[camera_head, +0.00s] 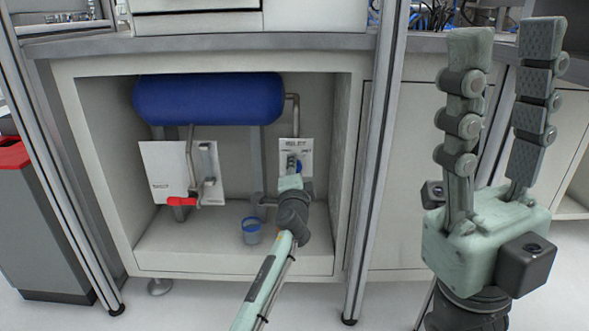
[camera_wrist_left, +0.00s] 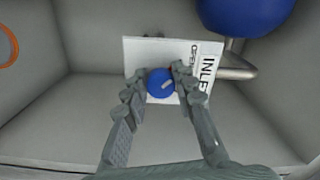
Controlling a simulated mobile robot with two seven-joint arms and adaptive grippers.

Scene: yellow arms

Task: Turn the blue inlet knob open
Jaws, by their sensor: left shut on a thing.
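The blue inlet knob (camera_wrist_left: 160,83) sits on a white panel marked INLET (camera_wrist_left: 212,66) inside the open cabinet. In the head view the knob (camera_head: 298,167) shows only partly beside my left gripper (camera_head: 292,176). In the wrist view, my left gripper (camera_wrist_left: 157,80) has one finger on each side of the knob and is shut on it. The white mark on the knob's face points at a slant up and right in that view. My right gripper (camera_head: 508,42) is raised at the right of the head view, fingers apart, open and empty.
A blue tank (camera_head: 208,98) hangs above with metal pipes. A red-handled valve (camera_head: 182,201) is on a second white panel at left. A blue-rimmed cup (camera_head: 251,232) stands on the cabinet floor. Metal frame posts (camera_head: 378,150) flank the opening.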

